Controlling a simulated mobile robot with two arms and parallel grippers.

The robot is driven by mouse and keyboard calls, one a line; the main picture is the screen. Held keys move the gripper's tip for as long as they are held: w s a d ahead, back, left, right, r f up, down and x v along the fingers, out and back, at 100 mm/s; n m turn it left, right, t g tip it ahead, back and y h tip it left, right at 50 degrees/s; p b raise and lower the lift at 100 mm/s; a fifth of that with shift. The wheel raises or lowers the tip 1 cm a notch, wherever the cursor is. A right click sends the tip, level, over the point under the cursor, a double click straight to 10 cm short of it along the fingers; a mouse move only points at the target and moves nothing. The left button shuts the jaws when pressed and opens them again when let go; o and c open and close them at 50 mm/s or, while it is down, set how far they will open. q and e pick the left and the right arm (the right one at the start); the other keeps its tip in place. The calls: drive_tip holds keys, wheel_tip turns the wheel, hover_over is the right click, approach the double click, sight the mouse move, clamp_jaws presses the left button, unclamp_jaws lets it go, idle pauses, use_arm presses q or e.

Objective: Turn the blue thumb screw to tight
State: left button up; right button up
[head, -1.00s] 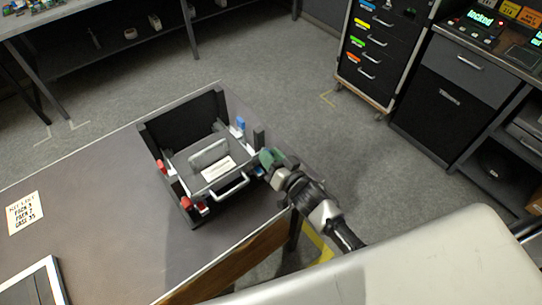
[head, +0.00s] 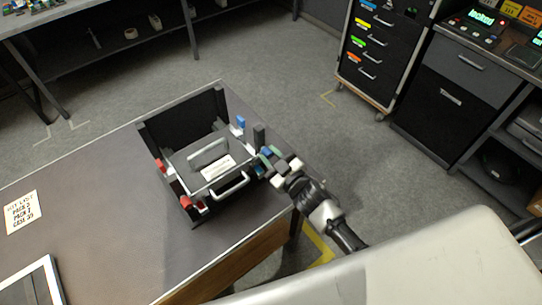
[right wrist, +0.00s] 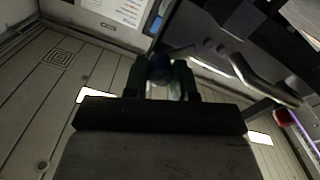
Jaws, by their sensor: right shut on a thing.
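The open black case-like holder (head: 180,103) stands on the table, with a grey handled unit (head: 208,150) in it. A blue thumb screw (head: 266,152) is at its right front corner, between the fingers of my right gripper (head: 267,157). In the right wrist view it is a dark blue round knob (right wrist: 159,68) between the two dark green fingers (right wrist: 160,80). My right gripper is shut on it. Another blue piece (head: 240,122) stands free at the back right corner. The screw's lower part is hidden. My left gripper is out of view.
Red pieces (head: 160,166) are on the holder's left side. A printed card (head: 22,212) and a framed panel (head: 38,284) lie on the table (head: 110,200). The right table edge is close to my right gripper. A drawer cabinet (head: 370,55) stands beyond.

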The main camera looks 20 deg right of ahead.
drive_tip(key=n+b, duration=0.1)
drive_tip(key=n, duration=0.3)
drive_tip(key=shift+f+n, duration=0.1)
drive_tip(key=shift+n, duration=0.2)
drive_tip(key=shift+n+b, duration=0.5)
drive_tip(key=shift+n, duration=1.5)
drive_tip(key=o, duration=0.9)
drive_tip(key=b+v, duration=0.2)
drive_tip(key=v, duration=0.9)
drive_tip(key=shift+a, duration=0.1)
